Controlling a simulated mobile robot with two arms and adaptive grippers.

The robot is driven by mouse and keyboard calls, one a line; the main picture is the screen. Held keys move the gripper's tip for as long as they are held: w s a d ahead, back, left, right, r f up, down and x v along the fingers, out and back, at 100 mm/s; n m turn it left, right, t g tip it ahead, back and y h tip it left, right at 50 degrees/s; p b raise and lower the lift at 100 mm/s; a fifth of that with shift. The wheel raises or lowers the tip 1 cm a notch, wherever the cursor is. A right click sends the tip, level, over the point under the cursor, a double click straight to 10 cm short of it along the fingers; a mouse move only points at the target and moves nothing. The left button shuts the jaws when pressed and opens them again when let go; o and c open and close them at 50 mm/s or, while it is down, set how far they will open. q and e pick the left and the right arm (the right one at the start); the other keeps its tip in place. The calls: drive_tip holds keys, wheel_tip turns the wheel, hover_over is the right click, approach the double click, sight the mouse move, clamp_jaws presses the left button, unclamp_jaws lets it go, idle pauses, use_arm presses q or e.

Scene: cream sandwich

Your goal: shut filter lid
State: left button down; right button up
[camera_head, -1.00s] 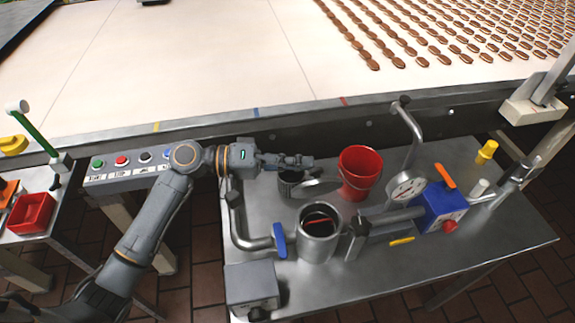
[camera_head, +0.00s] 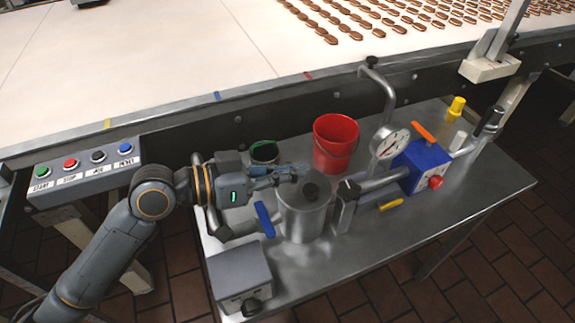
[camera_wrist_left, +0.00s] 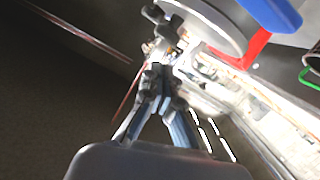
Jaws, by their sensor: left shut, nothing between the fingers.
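The filter pot (camera_head: 303,224) is a steel cylinder on the metal table. Its round lid (camera_head: 290,192) with a black knob (camera_head: 310,191) lies over the mouth, and the inside is hidden. I cannot tell whether the lid sits fully flush. My left gripper (camera_head: 301,171) reaches in from the left, its fingertips shut and empty at the lid's far edge; I cannot tell whether they touch it. In the left wrist view its closed fingers (camera_wrist_left: 160,75) point toward shiny metal parts. My right gripper is not in view.
A blue valve handle (camera_head: 264,220) stands just left of the pot. A red bucket (camera_head: 334,145) and a dark green-rimmed container (camera_head: 264,152) stand behind. A gauge (camera_head: 389,142) and a blue box (camera_head: 424,166) are to the right. The conveyor (camera_head: 180,60) runs behind.

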sight(295, 202)
use_arm(q)
drive_tip(key=shift+s+d+f+m+b, duration=0.15)
drive_tip(key=shift+s+f+m+b, duration=0.25)
drive_tip(key=shift+f+m, duration=0.2)
drive_tip(key=shift+s+d+f, duration=0.15)
drive_tip(key=shift+s+f, duration=0.15)
drive_tip(key=shift+f, duration=0.05)
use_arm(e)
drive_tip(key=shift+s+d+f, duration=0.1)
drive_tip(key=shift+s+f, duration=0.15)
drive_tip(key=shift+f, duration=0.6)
use_arm(q)
drive_tip(key=shift+b, duration=0.3)
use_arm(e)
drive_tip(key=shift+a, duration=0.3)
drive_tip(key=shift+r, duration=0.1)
